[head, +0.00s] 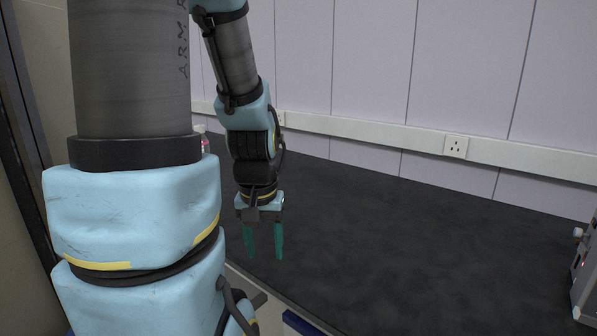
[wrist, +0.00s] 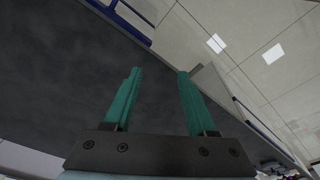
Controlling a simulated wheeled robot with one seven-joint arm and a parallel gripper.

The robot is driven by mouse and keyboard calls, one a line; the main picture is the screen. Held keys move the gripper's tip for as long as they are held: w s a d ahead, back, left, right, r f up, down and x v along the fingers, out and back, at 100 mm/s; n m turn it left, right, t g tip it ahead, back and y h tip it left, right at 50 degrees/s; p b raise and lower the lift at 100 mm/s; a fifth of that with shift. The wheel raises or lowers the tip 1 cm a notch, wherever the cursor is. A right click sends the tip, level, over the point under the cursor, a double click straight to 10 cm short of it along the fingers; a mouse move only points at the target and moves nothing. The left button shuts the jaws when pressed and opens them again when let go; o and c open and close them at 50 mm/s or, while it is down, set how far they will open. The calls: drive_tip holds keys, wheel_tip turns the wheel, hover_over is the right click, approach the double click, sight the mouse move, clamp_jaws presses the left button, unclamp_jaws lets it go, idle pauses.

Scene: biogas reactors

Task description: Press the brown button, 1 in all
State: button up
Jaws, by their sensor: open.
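No brown button shows in either view. My gripper (head: 264,255) hangs down over the dark bench top in the head view, with its two green fingers apart and nothing between them. It also shows in the wrist view (wrist: 157,72), where the fingers are spread and empty above the dark surface. A grey device (head: 586,275) with a small red light and a knob is cut off at the right edge of the head view; I cannot tell whether a brown button is on it.
The dark bench top (head: 400,250) is mostly clear between my gripper and the grey device. A bottle with a pink part (head: 204,142) stands at the back, partly hidden by my arm. A wall socket (head: 455,146) sits on the trunking behind. A blue rail (wrist: 125,22) runs along the bench edge.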

clamp_jaws()
idle(1.1)
